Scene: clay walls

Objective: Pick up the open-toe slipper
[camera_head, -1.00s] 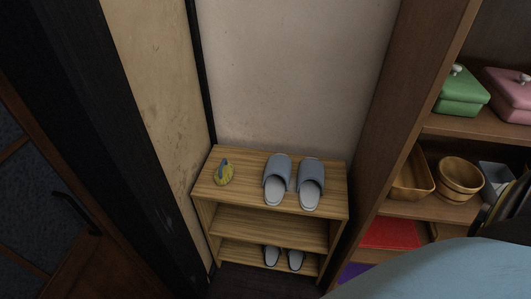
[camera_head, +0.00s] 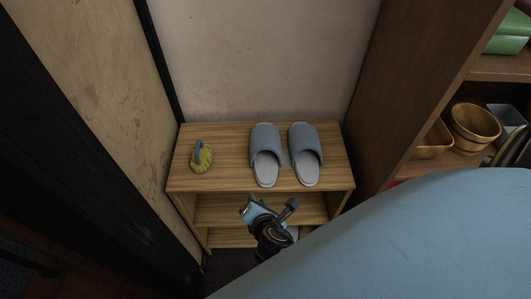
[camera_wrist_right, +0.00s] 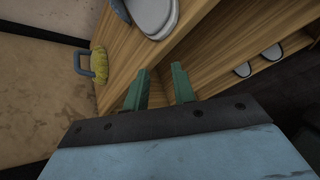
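A pair of grey-blue open-toe slippers stands side by side on the top board of a small wooden shelf: the left slipper (camera_head: 265,153) and the right slipper (camera_head: 305,154). In the right wrist view, part of a slipper (camera_wrist_right: 152,16) shows at the top edge. Another pair of slippers (camera_wrist_right: 257,62) sits on a lower board, mostly hidden in the head view. My right gripper (camera_head: 268,207) is in front of the shelf, below its top front edge, apart from the top slippers. In the wrist view its green fingers (camera_wrist_right: 159,88) stand apart with nothing between them. My left gripper is not seen.
A yellow brush with a grey handle (camera_head: 201,157) lies at the left of the shelf top (camera_head: 232,149). A wall stands behind and at the left. A tall brown cabinet at the right holds wooden bowls (camera_head: 474,127). My blue arm covers the lower right.

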